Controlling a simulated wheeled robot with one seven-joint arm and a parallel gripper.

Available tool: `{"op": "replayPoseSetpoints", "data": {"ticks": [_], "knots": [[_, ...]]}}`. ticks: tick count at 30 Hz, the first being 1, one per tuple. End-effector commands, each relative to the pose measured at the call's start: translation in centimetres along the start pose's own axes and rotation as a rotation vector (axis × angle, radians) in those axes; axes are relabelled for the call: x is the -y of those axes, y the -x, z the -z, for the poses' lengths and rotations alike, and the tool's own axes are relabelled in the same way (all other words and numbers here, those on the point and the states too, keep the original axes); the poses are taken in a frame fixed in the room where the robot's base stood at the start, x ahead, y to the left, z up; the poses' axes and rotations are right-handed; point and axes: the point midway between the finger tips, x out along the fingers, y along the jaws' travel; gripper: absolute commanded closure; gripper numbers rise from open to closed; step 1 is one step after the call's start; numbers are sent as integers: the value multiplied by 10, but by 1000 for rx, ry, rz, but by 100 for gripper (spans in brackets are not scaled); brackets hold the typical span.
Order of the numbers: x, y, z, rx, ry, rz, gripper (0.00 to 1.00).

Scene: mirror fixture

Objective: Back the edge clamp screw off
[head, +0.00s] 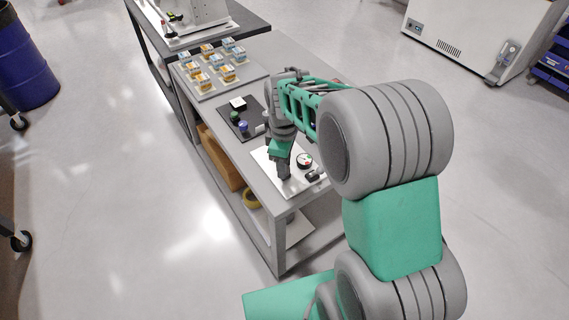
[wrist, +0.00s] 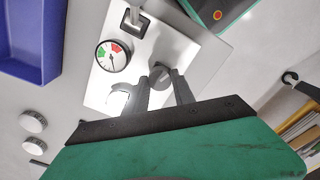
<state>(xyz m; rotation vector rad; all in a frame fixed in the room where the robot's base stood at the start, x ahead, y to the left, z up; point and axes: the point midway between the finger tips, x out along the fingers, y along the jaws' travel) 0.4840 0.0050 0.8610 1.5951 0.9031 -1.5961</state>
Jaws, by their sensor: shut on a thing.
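A silver-white fixture plate (head: 262,156) lies on the near part of the grey bench, and its bare surface also shows in the wrist view (wrist: 185,50). A dark grey round knob (wrist: 161,72), apparently the clamp screw's head, stands on the plate. My gripper (wrist: 164,86) is shut on this knob, one finger on each side. In the head view my gripper (head: 284,176) points down at the plate and hides the knob. A round dial gauge (wrist: 113,56) with red and green zones sits beside it, also visible in the head view (head: 305,160).
A dark lever-like part (wrist: 132,20) stands at the plate's edge. A pale round part (wrist: 120,97) is partly hidden beside one finger. A dark mat (head: 230,123) with small items and a tray (head: 243,78) of blue and orange blocks lie farther along the bench. A blue bin (wrist: 28,45) is nearby.

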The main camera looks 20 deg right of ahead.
Motion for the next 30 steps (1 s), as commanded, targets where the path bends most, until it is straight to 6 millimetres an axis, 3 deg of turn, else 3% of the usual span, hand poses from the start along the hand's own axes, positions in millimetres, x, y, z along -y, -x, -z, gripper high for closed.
{"op": "replayPoseSetpoints", "data": {"ticks": [11,12,20,26,30], "knots": [[-2,2,1,-3,3,-6,100],[-2,2,1,-3,3,-6,68],[-1,1,0,-1,4,-3,48],[0,1,0,-1,4,-2,48],[-1,12,1,-3,4,-5,48]]}}
